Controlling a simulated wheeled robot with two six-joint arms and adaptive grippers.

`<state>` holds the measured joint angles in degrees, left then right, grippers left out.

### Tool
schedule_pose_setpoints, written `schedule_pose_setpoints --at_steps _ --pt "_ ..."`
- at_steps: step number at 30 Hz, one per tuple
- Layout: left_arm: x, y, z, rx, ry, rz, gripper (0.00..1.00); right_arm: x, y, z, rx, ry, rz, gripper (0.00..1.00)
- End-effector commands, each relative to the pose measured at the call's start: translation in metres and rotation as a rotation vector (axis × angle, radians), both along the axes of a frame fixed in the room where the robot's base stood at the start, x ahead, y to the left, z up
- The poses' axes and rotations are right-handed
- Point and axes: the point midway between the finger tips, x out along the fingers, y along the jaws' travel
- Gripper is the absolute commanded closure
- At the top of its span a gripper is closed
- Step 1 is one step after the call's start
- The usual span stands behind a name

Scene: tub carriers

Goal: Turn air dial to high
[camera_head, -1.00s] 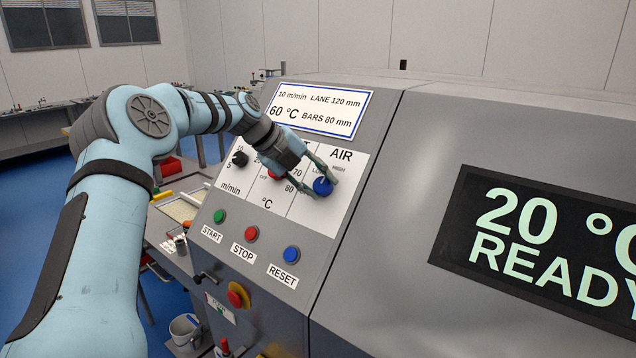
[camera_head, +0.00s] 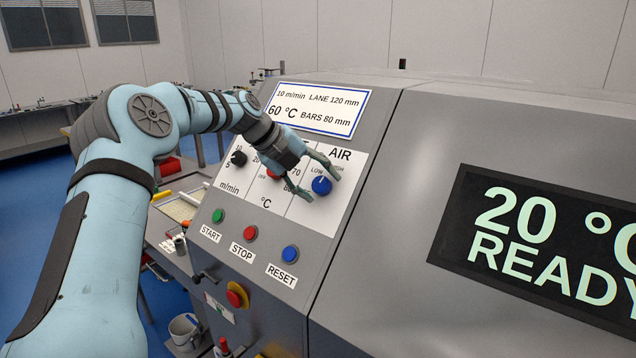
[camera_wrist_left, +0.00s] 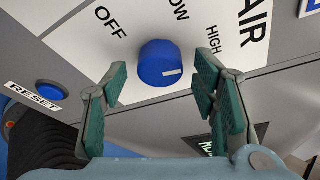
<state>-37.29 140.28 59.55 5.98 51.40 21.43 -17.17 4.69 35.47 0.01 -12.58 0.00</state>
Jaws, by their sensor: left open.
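The air dial is a blue round knob (camera_head: 321,186) on a white label panel, under the word AIR in the head view. In the left wrist view the knob (camera_wrist_left: 158,63) has a white mark towards its right side. OFF, LOW and HIGH are printed around it, with HIGH at the right. My left gripper (camera_wrist_left: 162,72) is open, with one green-padded finger on each side of the knob and visible gaps between. In the head view the left gripper (camera_head: 322,184) reaches the knob from the left. My right gripper is not in view.
A black speed knob (camera_head: 238,158) and a mostly hidden red temperature knob (camera_head: 273,174) sit left of the air dial. Green START (camera_head: 218,215), red STOP (camera_head: 250,232) and blue RESET (camera_head: 290,253) buttons lie below. A dark display (camera_head: 540,240) reads 20 °C READY.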

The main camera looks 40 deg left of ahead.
Motion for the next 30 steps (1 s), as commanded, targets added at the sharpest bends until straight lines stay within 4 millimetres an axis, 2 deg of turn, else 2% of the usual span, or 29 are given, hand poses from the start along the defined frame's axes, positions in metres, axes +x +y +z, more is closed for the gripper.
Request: schedule_pose_setpoints --at_steps 5,12,15,19,30 --pt "-0.012 0.006 0.017 -0.002 -0.005 0.000 0.46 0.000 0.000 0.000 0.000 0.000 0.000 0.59" --pt "-0.052 0.025 0.065 -0.001 -0.005 0.001 0.46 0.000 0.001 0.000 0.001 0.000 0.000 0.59" --pt "-0.064 0.031 0.080 -0.001 -0.003 0.000 0.46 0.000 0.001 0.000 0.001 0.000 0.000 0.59" --pt "-0.072 0.034 0.088 0.000 0.000 0.000 0.46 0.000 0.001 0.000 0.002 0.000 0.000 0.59" --pt "-0.072 0.034 0.088 0.001 0.001 0.000 0.46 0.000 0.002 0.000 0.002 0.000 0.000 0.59"
